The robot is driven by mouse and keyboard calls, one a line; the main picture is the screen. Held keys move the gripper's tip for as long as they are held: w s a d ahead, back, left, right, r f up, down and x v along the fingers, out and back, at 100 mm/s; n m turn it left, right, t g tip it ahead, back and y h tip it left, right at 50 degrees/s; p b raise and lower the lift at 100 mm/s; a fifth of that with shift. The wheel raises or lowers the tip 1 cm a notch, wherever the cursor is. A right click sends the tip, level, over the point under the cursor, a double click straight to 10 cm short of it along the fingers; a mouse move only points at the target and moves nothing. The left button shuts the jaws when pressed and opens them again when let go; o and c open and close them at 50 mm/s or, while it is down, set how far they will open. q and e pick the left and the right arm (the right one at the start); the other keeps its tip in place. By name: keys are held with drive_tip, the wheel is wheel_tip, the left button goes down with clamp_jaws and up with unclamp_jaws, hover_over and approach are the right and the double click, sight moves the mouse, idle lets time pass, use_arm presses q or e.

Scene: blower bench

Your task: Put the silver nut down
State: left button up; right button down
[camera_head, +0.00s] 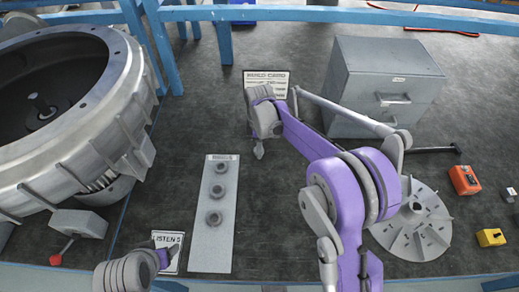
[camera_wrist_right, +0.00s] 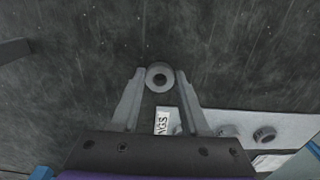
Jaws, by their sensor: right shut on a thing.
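My right gripper (camera_head: 258,152) hangs over the dark bench top, right of the far end of the pale strip. In the right wrist view its two fingers (camera_wrist_right: 160,80) are shut on the silver nut (camera_wrist_right: 160,76), a small grey ring with a dark hole, held at the fingertips. Dark bench surface shows behind the nut; its height above it cannot be judged. In the head view the nut is too small to make out.
The pale strip (camera_head: 210,253) carries three grey ring-shaped parts in a row. A large blower housing (camera_head: 130,110) stands left. A grey drawer cabinet (camera_head: 385,85), a finned disc (camera_head: 412,232), a red block (camera_head: 464,180) and a yellow block (camera_head: 490,237) are right. A printed sheet (camera_head: 277,77) lies behind.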

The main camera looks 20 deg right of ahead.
drive_tip(key=shift+f, duration=0.65)
use_arm(q)
drive_tip(key=shift+f, duration=0.3)
use_arm(e)
drive_tip(key=shift+f, duration=0.25)
drive_tip(key=shift+c, duration=2)
unclamp_jaws()
